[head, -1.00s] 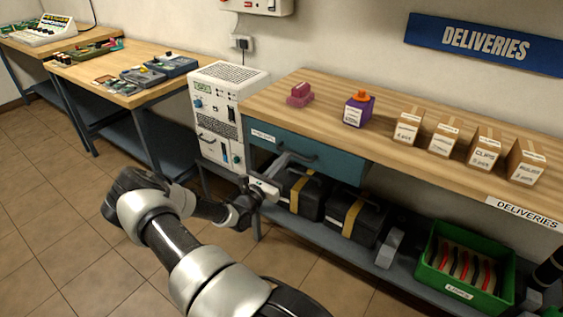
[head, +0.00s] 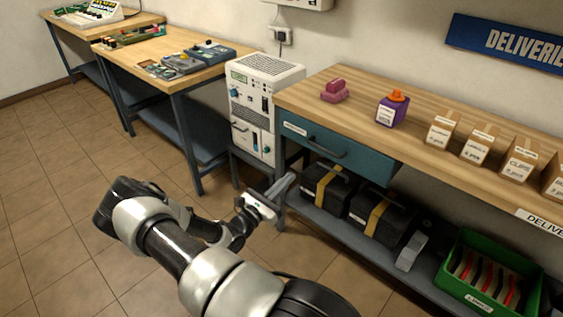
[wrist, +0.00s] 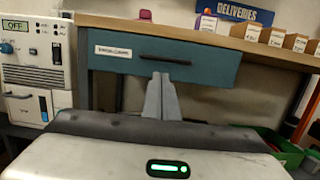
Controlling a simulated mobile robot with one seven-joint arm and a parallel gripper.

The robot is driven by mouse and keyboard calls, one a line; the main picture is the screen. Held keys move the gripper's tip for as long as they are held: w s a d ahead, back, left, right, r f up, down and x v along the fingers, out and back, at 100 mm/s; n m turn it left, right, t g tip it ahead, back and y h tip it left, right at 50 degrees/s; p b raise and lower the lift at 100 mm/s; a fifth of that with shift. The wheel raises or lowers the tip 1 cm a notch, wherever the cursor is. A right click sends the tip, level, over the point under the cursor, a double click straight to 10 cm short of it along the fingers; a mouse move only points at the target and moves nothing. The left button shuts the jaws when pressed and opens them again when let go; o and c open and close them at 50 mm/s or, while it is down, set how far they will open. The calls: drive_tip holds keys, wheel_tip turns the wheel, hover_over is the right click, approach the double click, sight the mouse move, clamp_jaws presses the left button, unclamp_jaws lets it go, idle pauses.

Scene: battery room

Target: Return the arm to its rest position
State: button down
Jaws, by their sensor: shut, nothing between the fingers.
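My gripper (head: 281,186) is in front of the left end of the deliveries bench, below and left of the teal drawer (head: 335,150). Its fingers are shut together with nothing between them. In the wrist view my gripper (wrist: 162,98) points at the drawer (wrist: 160,62), and its fingertips overlap the drawer's lower part in the picture. The drawer looks closed, and its dark handle is clear of the fingers in the head view. My arm reaches in from the bottom of the head view, bent at the elbow.
A white power unit (head: 262,105) stands left of the bench (head: 300,97). Dark cases with yellow straps (head: 375,222) and a green crate (head: 462,293) are on the lower shelf. Purple and pink items and small cartons stand on top. Tiled floor (head: 60,220) at left is free.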

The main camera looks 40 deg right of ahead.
drive_tip(key=shift+a, duration=0.15)
drive_tip(key=s+a+r+m+t+y, duration=0.1)
drive_tip(key=s+a+r+m+y, duration=0.5)
drive_tip(key=a+r, duration=0.5)
drive_tip(key=s+a+r+m+t+y, duration=0.2)
drive_tip(key=s+a+r+m+y, duration=0.2)
drive_tip(key=a+r+m+y, duration=0.55)
drive_tip(key=s+a+r+m+t+y, duration=0.1)
drive_tip(key=s+a+r+m+y, duration=0.35)
drive_tip(key=a+r, duration=0.95)
wheel_tip(320, 180, up, 18)
drive_tip(key=a+n+p, duration=0.1)
drive_tip(key=a+p, duration=0.1)
drive_tip(key=p, duration=1.9)
drive_tip(key=shift+a, duration=0.2)
drive_tip(key=shift+d+f, duration=0.1)
